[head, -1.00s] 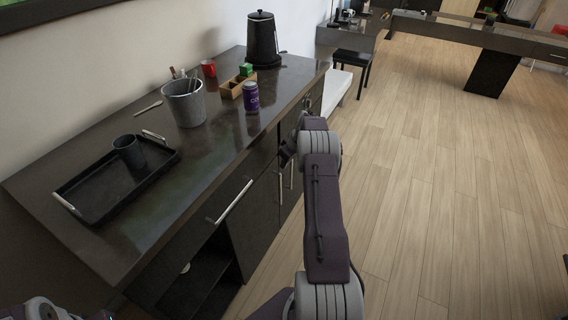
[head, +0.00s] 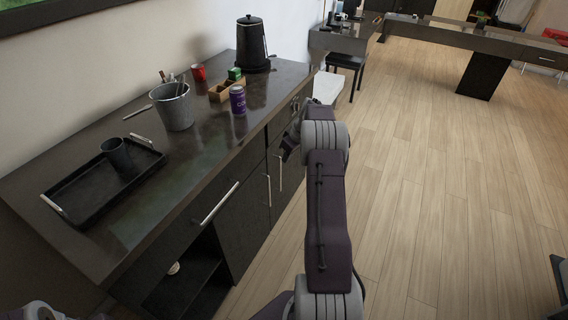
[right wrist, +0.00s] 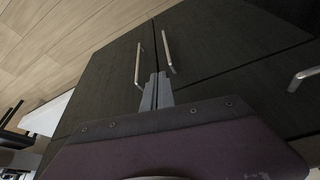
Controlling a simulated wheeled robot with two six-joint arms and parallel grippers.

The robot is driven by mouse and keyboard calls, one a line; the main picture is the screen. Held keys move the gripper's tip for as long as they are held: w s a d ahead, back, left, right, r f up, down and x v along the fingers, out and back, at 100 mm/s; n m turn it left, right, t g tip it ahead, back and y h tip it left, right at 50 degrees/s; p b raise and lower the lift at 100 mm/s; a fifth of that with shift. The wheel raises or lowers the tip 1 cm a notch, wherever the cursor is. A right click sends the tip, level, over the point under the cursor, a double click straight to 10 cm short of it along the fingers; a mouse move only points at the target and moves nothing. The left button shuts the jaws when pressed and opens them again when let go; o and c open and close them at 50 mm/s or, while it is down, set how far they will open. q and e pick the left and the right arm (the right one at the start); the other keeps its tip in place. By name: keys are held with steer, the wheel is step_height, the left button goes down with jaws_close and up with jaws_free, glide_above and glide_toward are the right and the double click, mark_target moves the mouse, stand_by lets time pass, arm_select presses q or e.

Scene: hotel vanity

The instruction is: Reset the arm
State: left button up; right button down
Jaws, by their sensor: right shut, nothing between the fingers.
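My right arm reaches forward in the head view, and its gripper (head: 288,146) is beside the front of the dark vanity (head: 268,205), below the countertop edge. In the right wrist view the fingers of my right gripper (right wrist: 157,82) are together with nothing between them. They point toward the dark cabinet doors with metal bar handles (right wrist: 138,64); whether they touch the doors I cannot tell. Only part of my left arm shows at the bottom left of the head view, and its gripper is not seen.
On the countertop stand a black tray (head: 82,206) with a dark cup (head: 116,153), a grey bucket (head: 173,107), a purple can (head: 238,100), a wooden box (head: 217,93), a red mug (head: 199,73) and a black kettle (head: 252,45).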

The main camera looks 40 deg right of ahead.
steer(key=s+a+r+m+g, duration=0.15)
steer(key=s+a, duration=0.25)
steer(key=a, duration=0.6)
steer(key=s+a+r+g, duration=0.15)
steer(key=s+a, duration=0.25)
steer(key=a, duration=0.7)
steer(key=s+a+f, duration=0.1)
steer(key=s+a, duration=0.4)
steer(key=s, duration=0.2)
steer(key=s+a+f, duration=0.1)
steer(key=s+a, duration=0.4)
steer(key=s, duration=0.3)
step_height(320, 180, up, 13)
steer(key=s+p, duration=0.1)
steer(key=p, duration=1.2)
steer(key=shift+m, duration=0.35)
